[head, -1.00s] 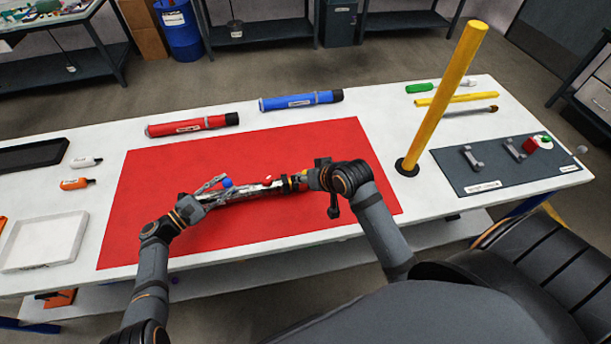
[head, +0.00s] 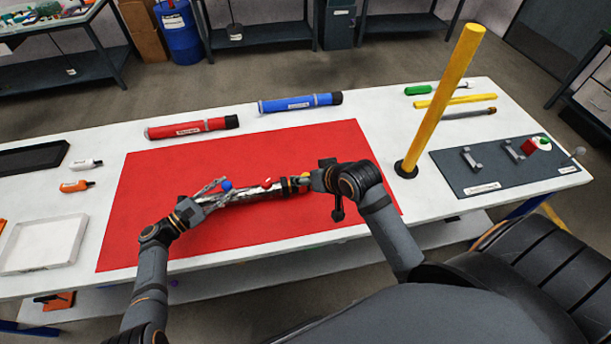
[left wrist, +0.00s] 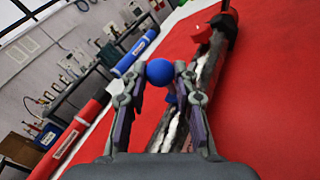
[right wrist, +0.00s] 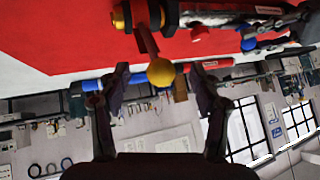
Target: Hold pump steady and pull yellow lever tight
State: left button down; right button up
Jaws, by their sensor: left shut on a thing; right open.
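The pump (head: 250,193) is a silvery tube with dark fittings, lying slantwise above or on the red mat (head: 240,232). A blue ball knob (head: 226,184) is at its left part and a red knob (head: 266,183) sits further right. My left gripper (head: 217,189) is shut on the blue knob; its fingertips flank the knob (left wrist: 160,72) in the left wrist view. My right gripper (right wrist: 160,69) is open at the pump's right end. The yellow ball of the lever (right wrist: 161,72), on a red stem, appears between its fingers; contact is not visible. The right hand partly hides that end in the head view.
A yellow post (head: 440,105) stands right of the mat. A red tube (head: 188,128) and a blue tube (head: 300,103) lie behind it. A grey fixture board (head: 500,172) is at right, a white tray (head: 42,244) at left. The mat's front is clear.

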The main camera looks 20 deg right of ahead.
jog(key=shift+v, duration=2.4)
pick_arm(q)
jog(key=c, duration=1)
grip_release()
jog(key=shift+o, duration=0.2)
jog(key=v, duration=1.2)
jog(key=shift+f, duration=0.1)
